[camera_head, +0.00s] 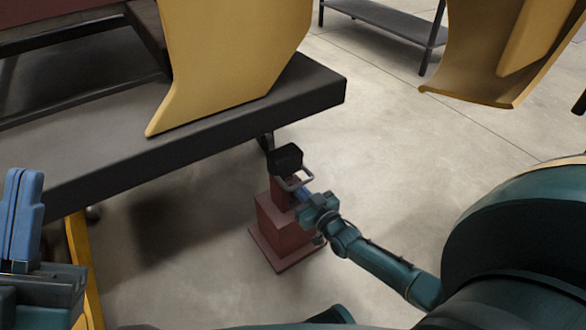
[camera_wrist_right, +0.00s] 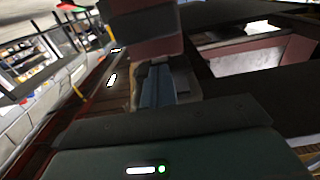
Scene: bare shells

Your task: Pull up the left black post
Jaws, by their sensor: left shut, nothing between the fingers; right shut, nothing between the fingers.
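A black block (camera_head: 286,158) with a grey loop handle (camera_head: 294,180) tops a stepped dark red stand (camera_head: 283,228) on the floor. It is the only black post-like part I can make out; whether it is the left post I cannot tell. My right gripper (camera_head: 303,194) is shut and empty beside the stand's upper part, just below the handle; contact is unclear. In the right wrist view its blue fingers (camera_wrist_right: 158,88) are together beneath a dark reddish block (camera_wrist_right: 143,32). My left gripper (camera_head: 24,178) is shut and empty at the left edge, far from the stand.
A black beam-like bench (camera_head: 200,125) crosses the left, behind the stand, with a large yellow panel (camera_head: 230,50) on it. Another yellow panel (camera_head: 490,60) hangs at upper right. A grey shelf (camera_head: 390,18) stands behind.

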